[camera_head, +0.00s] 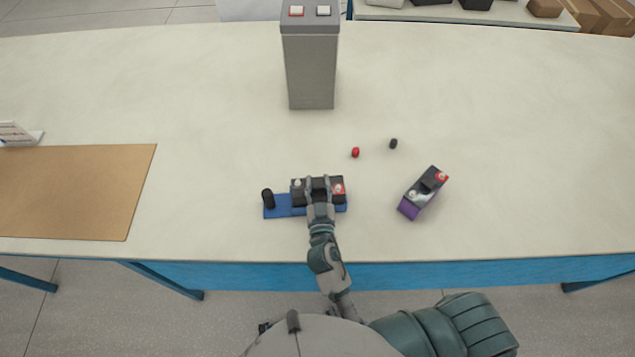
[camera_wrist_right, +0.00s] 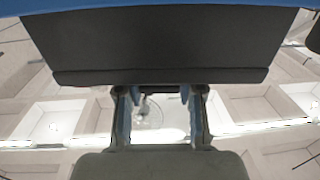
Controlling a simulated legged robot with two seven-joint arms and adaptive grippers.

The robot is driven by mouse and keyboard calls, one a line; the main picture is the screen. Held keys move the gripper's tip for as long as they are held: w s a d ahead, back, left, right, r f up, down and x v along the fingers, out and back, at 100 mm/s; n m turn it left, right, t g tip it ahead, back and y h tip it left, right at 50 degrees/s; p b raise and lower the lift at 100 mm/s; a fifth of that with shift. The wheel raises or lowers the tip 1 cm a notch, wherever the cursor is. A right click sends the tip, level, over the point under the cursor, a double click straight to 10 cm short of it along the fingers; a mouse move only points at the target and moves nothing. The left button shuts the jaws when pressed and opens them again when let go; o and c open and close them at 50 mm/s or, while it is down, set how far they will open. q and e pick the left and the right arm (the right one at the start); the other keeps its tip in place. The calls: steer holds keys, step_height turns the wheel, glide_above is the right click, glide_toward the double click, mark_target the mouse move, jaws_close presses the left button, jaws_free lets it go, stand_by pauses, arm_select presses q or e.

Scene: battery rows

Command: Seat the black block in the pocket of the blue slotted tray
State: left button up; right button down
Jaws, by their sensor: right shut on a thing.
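The blue slotted tray (camera_head: 283,212) lies near the front middle of the table, with an upright black cylinder (camera_head: 267,199) at its left end. The black block (camera_head: 305,195), with a white knob and a red-and-white end on top, is at the tray's right part. My right gripper (camera_head: 318,184) is shut on the block from the front. In the right wrist view the block's dark side (camera_wrist_right: 160,45) fills the top, with a blue strip at the upper edge. I cannot tell whether the block is fully down in the pocket. My left gripper is not in view.
A similar black block with a purple base (camera_head: 408,208) lies angled to the right. A small red piece (camera_head: 355,152) and a small black piece (camera_head: 393,143) lie behind. A grey pillar (camera_head: 311,75) stands at the back; a brown mat (camera_head: 75,190) lies left. The table's right side is clear.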

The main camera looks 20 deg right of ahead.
steer(key=shift+r, duration=0.1)
steer(key=c, duration=0.7)
jaws_free()
steer(key=shift+o, duration=0.2)
steer(key=shift+f, duration=0.25)
step_height(320, 180, up, 10)
steer(key=shift+a+r, duration=0.1)
steer(key=shift+r, duration=0.05)
